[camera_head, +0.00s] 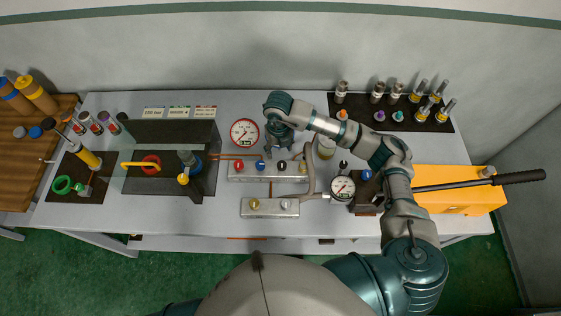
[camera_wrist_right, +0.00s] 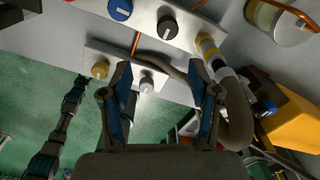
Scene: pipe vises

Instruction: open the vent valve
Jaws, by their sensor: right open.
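No label that I can read says which knob is the vent valve. The upper manifold block (camera_head: 247,178) carries a red knob (camera_head: 239,165), a blue knob (camera_head: 260,165), a black knob (camera_head: 282,165) and a yellow fitting (camera_head: 304,167). The lower block (camera_head: 270,213) carries a brass knob (camera_head: 254,203) and a silver knob (camera_head: 285,204). My right gripper (camera_head: 279,149) is above the upper block's back edge, open and empty. In the right wrist view its fingers (camera_wrist_right: 160,84) stand apart, with the silver knob (camera_wrist_right: 146,85) seen between them, beyond the tips. My left gripper is not in view.
A pressure gauge (camera_head: 342,187) and grey hose (camera_head: 311,172) lie right of the blocks. A yellow pump (camera_head: 440,202) with a long handle is at right, and a dark vise (camera_head: 172,132) at left. Bare table lies between vise and lower block.

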